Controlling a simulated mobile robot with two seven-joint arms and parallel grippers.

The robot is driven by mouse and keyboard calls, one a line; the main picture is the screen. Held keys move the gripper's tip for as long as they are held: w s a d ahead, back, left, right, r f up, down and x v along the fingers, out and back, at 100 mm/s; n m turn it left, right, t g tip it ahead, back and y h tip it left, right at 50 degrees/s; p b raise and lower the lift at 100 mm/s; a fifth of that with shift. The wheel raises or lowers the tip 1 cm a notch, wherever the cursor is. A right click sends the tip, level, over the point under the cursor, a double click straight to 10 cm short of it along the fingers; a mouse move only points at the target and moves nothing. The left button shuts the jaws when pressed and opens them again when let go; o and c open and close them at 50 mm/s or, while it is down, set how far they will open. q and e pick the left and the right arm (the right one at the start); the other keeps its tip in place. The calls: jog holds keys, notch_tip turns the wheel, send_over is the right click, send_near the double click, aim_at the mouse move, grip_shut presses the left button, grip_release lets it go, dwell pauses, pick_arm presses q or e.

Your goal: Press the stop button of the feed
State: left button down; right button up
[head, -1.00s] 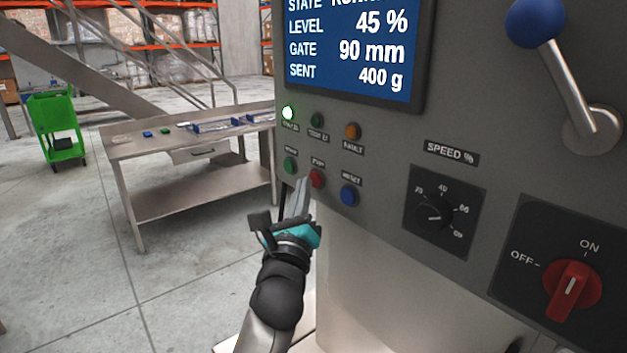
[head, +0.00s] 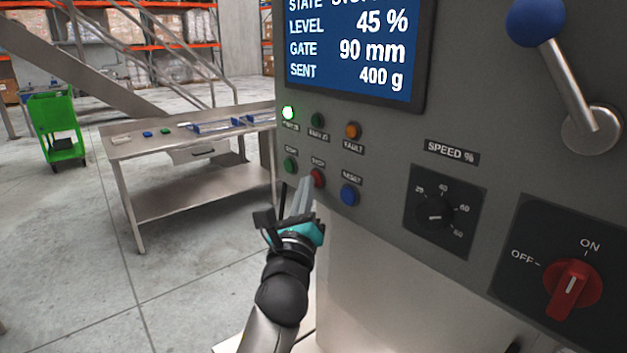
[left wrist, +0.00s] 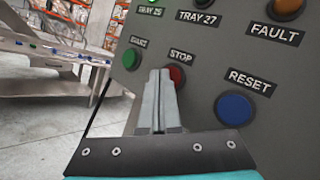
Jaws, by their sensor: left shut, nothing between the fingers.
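The red stop button (head: 318,178) is on the grey panel between the green start button (head: 290,165) and the blue reset button (head: 349,195). In the left wrist view the stop button (left wrist: 177,75) shows under its STOP label, partly hidden by the fingertips. My left gripper (head: 306,184) is shut and empty, its fingertips at the stop button; I cannot tell whether they touch it. The screen (head: 352,45) shows a STATE line, cut off at the top, that seems to begin with "STO", with level 45 %, gate 90 mm and sent 400 g. My right gripper is not in view.
The panel also has lamps, a speed knob (head: 435,214), a red ON/OFF switch (head: 571,288) and a blue-knobbed lever (head: 566,75). A steel table (head: 160,148) with small items and a green cart (head: 57,128) stand left. Floor between them is open.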

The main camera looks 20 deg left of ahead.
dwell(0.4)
pick_arm(q)
jog(key=shift+s+a+p, duration=0.4)
jog(key=shift+s+p, duration=0.05)
jog(key=shift+s, duration=0.25)
jog(key=s+a, duration=0.1)
jog(key=s+p, duration=0.1)
jog(key=s, duration=0.1)
jog(key=s+a+p, duration=0.1)
jog(key=shift+s+a, duration=0.15)
jog(key=shift+a, duration=0.15)
dwell(0.6)
